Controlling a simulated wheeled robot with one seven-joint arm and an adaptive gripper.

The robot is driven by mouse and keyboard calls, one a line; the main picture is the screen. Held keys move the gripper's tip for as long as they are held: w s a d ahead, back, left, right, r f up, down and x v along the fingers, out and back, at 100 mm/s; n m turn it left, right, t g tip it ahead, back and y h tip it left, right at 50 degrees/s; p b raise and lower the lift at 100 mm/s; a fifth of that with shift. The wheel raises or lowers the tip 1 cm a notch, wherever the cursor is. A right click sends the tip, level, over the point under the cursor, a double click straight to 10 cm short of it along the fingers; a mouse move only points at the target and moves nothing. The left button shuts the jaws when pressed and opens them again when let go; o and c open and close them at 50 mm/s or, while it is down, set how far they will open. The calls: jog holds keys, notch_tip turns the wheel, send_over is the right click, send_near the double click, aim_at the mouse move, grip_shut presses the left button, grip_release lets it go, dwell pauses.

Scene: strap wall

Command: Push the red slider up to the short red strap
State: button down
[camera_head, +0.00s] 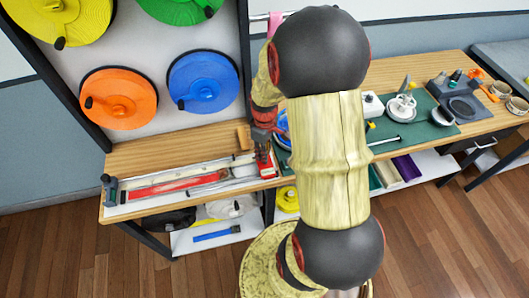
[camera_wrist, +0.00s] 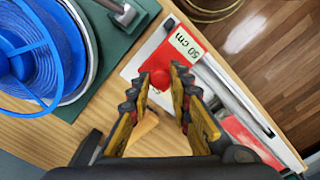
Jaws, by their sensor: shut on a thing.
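The red slider (camera_wrist: 187,48), marked "50 cm" with a round red knob, sits on the pale track (camera_wrist: 222,85) in the wrist view. In the head view the slider (camera_head: 265,167) is at the track's right end. My gripper (camera_wrist: 161,76) is around the knob, one finger on each side, shut on it. In the head view the gripper (camera_head: 264,134) is above the slider, partly hidden by my arm. The red strap (camera_head: 180,184) lies flat along the track, left of the slider with a gap between. Part of the strap (camera_wrist: 250,138) shows at lower right in the wrist view.
A dark end post (camera_head: 109,188) stands at the track's left end. A small wooden block (camera_head: 243,137) lies behind the track. A blue reel (camera_wrist: 38,55) and green mat (camera_wrist: 118,24) are beside the slider. Coloured reels hang on the wall panel.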

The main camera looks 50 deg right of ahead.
dwell(0.3)
jog(key=w+a, duration=0.1)
jog(key=a, duration=0.2)
jog(key=w+a+p, duration=0.1)
jog(key=w+a, duration=0.3)
jog(key=a, duration=0.1)
jog(key=shift+w+a+p, duration=0.2)
jog(key=shift+a+p, duration=0.1)
jog(key=shift+a, duration=0.05)
jog(key=c, duration=1.8)
grip_release()
jog(key=shift+a, duration=0.15)
jog(key=shift+o, duration=0.9)
